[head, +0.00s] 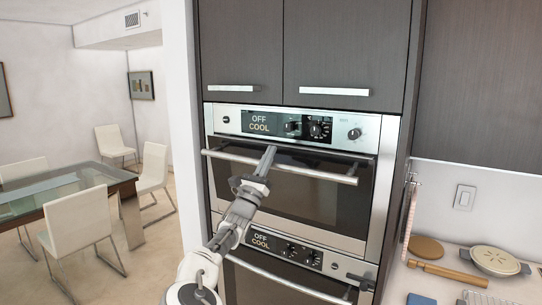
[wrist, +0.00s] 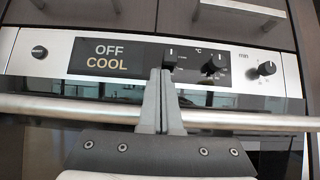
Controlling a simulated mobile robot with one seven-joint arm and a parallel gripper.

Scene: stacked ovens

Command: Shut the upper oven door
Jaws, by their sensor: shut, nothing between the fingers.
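The upper oven door (head: 290,194) has dark glass and a long silver handle (head: 320,175). The handle stands out in front of the oven, and the door seems to lean slightly outward at its top; I cannot tell the exact gap. My gripper (head: 270,151) is shut and empty, its fingers pointing up in front of the door's upper part. In the wrist view, my fingertips (wrist: 160,74) overlap the lower edge of the control panel (wrist: 205,62). The handle (wrist: 240,120) passes across the picture at the fingers; contact is unclear.
The lower oven (head: 285,278) sits directly below, with its own handle. Dark cabinets (head: 340,50) are above. The counter (head: 450,285) at right holds a lidded dish (head: 495,260) and a rolling pin (head: 447,274). A dining table (head: 60,195) with white chairs stands at left.

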